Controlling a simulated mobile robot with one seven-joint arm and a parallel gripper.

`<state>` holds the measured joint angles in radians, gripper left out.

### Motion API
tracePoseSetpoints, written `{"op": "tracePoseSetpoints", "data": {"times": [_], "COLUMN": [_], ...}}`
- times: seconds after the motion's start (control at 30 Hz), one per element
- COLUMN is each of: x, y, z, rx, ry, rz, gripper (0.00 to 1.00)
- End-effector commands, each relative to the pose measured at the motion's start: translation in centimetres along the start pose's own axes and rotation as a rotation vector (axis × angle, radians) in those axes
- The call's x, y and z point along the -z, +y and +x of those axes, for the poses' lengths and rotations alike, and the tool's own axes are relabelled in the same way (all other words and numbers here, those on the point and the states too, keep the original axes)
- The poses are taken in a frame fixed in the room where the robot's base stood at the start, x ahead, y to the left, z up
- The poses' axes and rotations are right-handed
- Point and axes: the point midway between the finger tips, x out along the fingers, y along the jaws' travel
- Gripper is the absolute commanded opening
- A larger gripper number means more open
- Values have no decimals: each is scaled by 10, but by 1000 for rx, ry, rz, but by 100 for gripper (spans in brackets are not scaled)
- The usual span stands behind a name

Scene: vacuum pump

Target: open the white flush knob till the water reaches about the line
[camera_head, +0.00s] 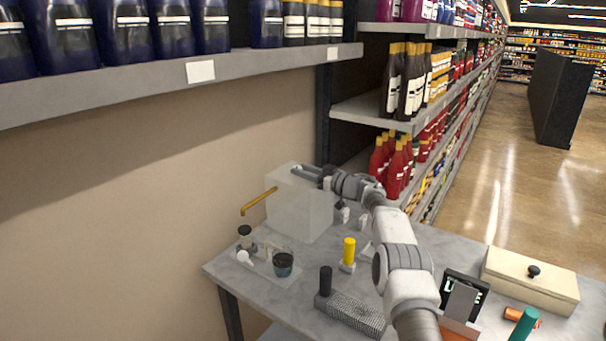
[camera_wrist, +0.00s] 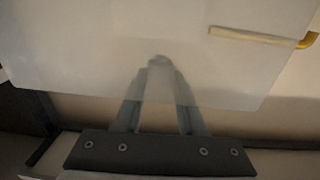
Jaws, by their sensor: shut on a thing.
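A pale translucent box-shaped tank (camera_head: 300,208) stands on the grey table, with a brass spout (camera_head: 258,202) on its left side. My gripper (camera_head: 310,174) is at the tank's upper right edge. In the wrist view my gripper (camera_wrist: 160,68) shows hazily through the tank wall (camera_wrist: 90,45), its fingers closed together on a small rounded grey thing (camera_wrist: 159,60). I cannot tell whether that is the flush knob. A small round white knob (camera_head: 243,257) sits at the table's left. No water level or line can be made out.
A dark cup (camera_head: 283,264) stands before the tank. A yellow handle (camera_head: 349,251), a black handle (camera_head: 325,281) and a ribbed grey block (camera_head: 355,316) are nearer. A cream box (camera_head: 530,282) is at the right. A bottle shelf (camera_head: 180,85) overhangs from the left.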

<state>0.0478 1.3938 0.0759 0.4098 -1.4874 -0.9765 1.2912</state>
Motion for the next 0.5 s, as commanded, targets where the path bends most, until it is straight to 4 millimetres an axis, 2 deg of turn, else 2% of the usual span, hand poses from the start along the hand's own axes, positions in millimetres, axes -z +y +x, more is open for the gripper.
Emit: {"op": "tracePoseSetpoints", "data": {"times": [0.2,0.23,0.37,0.5], "x": [4,4,3,2], "y": [4,4,3,2], "z": [-3,-3,-2,-1], "rx": [-10,-10,-7,-4], "ry": [4,4,3,2], "rz": [-4,-4,-3,-2], "gripper": [0,44,68,69]}}
